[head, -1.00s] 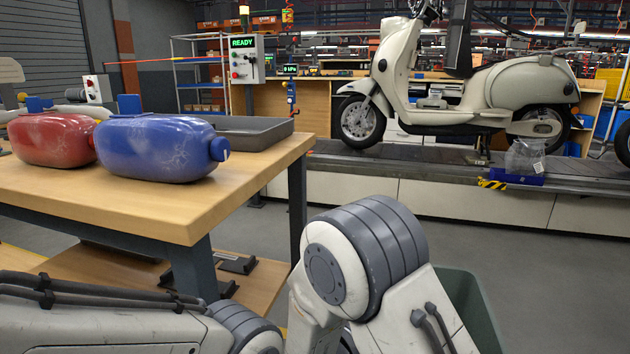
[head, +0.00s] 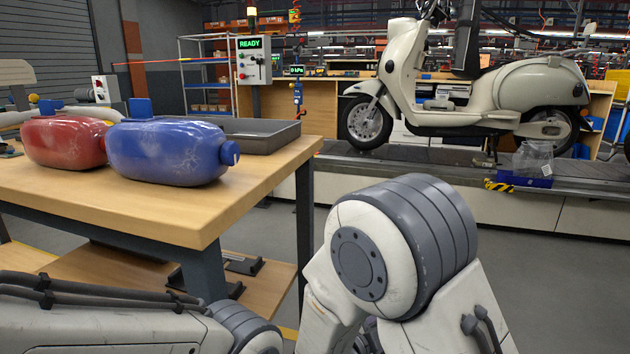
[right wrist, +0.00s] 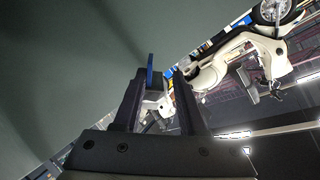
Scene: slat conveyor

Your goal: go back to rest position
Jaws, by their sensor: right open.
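My right gripper (right wrist: 163,85) shows in the right wrist view with its two dark fingers apart and no object clearly between them. A small blue piece at its left fingertip is too small to identify. In the head view a white and grey arm link of mine (head: 400,250) fills the lower middle, and another lies along the lower left. Neither gripper shows in the head view.
A wooden workbench (head: 170,220) at left bears a red tank (head: 62,141), a blue tank (head: 168,151) and a grey tray (head: 262,134). A cream scooter (head: 520,85) stands on the conveyor (head: 410,159) behind. Grey floor is open at lower right.

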